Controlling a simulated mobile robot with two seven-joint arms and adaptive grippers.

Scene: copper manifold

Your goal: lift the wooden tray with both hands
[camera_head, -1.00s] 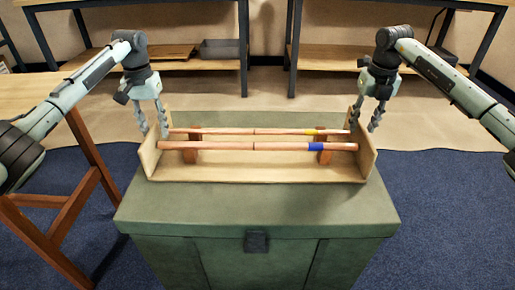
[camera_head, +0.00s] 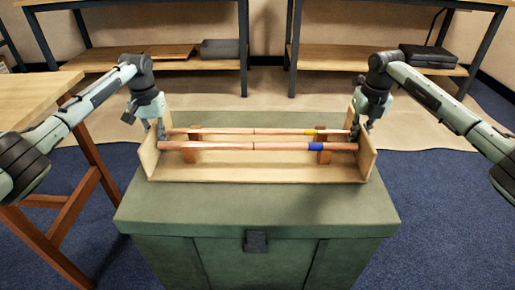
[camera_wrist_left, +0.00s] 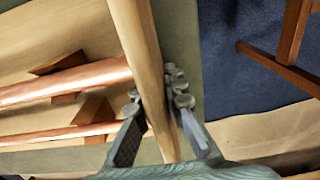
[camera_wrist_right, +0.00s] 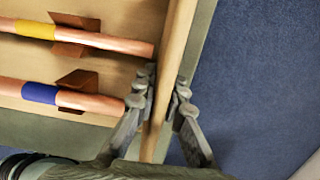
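The wooden tray (camera_head: 258,172) is long and pale, with an upright wall at each end, and rests level on a green chest. My left gripper (camera_head: 154,128) points down over its left end wall, which it straddles; the left wrist view shows the fingers (camera_wrist_left: 158,98) closed in on both faces of the wall (camera_wrist_left: 138,40). My right gripper (camera_head: 360,128) is likewise at the right end wall; the right wrist view shows its fingers (camera_wrist_right: 161,95) against both sides of that wall (camera_wrist_right: 181,30). The fingertip contact is partly hidden.
Two copper pipes lie across brown supports in the tray, one with a blue band (camera_head: 315,146), the other with a yellow band (camera_head: 308,131). The green chest (camera_head: 185,212) has bare top around the tray. A wooden table (camera_head: 35,97) stands at left; shelves stand behind.

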